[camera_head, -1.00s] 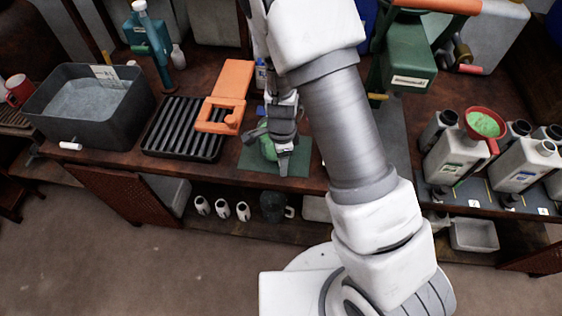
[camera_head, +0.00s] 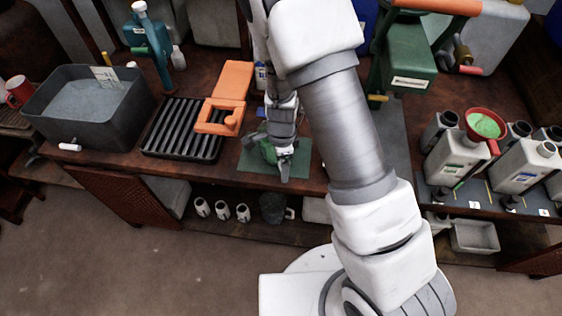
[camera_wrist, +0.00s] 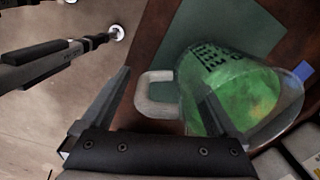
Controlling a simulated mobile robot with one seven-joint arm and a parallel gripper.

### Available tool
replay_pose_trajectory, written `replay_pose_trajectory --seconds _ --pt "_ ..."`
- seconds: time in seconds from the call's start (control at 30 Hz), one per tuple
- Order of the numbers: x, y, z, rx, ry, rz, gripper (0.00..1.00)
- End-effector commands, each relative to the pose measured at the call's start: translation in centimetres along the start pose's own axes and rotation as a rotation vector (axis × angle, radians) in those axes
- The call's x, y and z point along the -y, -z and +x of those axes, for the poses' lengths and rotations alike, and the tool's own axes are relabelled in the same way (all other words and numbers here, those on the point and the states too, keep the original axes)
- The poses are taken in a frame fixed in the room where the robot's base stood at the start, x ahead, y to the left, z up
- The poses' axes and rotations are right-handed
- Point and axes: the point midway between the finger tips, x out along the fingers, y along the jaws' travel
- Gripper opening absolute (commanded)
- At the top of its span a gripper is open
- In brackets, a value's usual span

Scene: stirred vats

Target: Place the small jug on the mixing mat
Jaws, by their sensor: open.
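The small jug (camera_head: 266,152) is clear with a grey handle and green contents. In the head view it stands over the left part of the dark green mixing mat (camera_head: 298,168). The wrist view shows the jug (camera_wrist: 238,95) from above with dark marks on its side, and the mat (camera_wrist: 240,25) behind it. My gripper (camera_head: 283,168) is at the jug, partly hiding it. In the wrist view my gripper (camera_wrist: 165,90) is open, with the jug's handle between its fingers and the right finger in front of the jug's body. Whether a finger touches it, I cannot tell.
An orange clamp-like piece (camera_head: 225,98) and a black ribbed rack (camera_head: 185,130) lie left of the mat. A grey tub (camera_head: 88,125) stands further left. A green press (camera_head: 408,60) and white canisters, one with a red funnel (camera_head: 484,124), are on the right.

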Motion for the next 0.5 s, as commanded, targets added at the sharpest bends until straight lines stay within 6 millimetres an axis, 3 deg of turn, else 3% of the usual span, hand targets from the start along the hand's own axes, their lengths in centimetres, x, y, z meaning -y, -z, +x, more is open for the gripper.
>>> replay_pose_trajectory --seconds 0.5 --pt "0.1 -0.1 -10.3 0.001 0.004 -0.001 0.94"
